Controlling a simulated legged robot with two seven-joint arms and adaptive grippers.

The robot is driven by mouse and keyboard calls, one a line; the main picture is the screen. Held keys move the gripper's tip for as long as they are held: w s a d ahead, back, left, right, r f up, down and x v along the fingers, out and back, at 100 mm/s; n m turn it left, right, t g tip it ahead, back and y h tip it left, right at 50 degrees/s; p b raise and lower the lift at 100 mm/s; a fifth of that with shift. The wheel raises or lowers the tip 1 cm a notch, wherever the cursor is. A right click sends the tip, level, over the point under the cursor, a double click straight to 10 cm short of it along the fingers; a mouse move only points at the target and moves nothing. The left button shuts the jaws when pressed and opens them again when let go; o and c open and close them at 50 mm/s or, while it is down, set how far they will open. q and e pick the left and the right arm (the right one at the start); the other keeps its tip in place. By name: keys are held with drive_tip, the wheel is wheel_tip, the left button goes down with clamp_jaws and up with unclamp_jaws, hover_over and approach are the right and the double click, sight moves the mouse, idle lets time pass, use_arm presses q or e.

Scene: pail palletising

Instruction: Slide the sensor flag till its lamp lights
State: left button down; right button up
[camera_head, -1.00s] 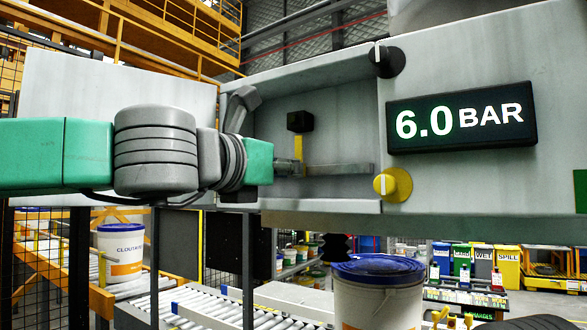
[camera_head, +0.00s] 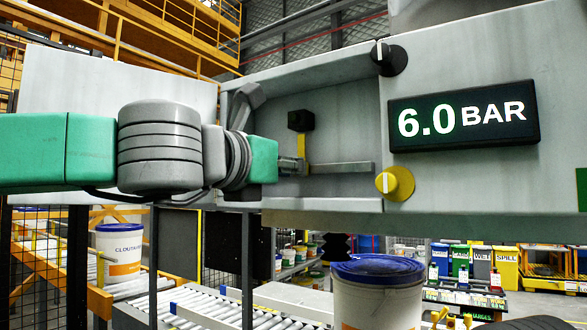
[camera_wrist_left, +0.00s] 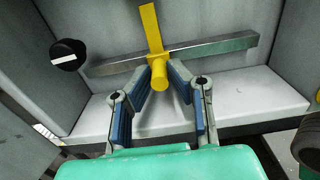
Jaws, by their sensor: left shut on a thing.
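The yellow sensor flag (camera_head: 302,148) stands upright on a grey rail (camera_head: 342,168) inside a recess of the grey panel. In the head view a black block (camera_head: 300,120) sits at its top end; no lit lamp shows on the block. My left gripper (camera_head: 298,168) reaches in from the left and is shut on the flag's lower part. In the left wrist view its fingers (camera_wrist_left: 166,78) close around the yellow peg of the flag (camera_wrist_left: 151,28), which crosses the rail (camera_wrist_left: 220,45). The fingertips partly hide the peg. My right gripper is out of view.
The panel carries a lit "6.0 BAR" display (camera_head: 463,117), a black knob (camera_head: 391,57) and a yellow knob (camera_head: 396,184). The recess's floor and side walls bound the gripper. Below are a roller conveyor (camera_head: 205,305) and a blue-lidded pail (camera_head: 377,290).

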use_arm(q)
drive_tip(key=shift+s+d+b, duration=0.3)
drive_tip(key=shift+s+d, duration=0.35)
drive_tip(key=shift+d, duration=0.25)
drive_tip(key=shift+s+d+b, duration=0.25)
drive_tip(key=shift+s+d, duration=0.35)
drive_tip(key=shift+d, duration=0.25)
idle(1.9)
drive_tip(key=c, duration=1.4)
unclamp_jaws()
drive_tip(key=shift+d, duration=0.1)
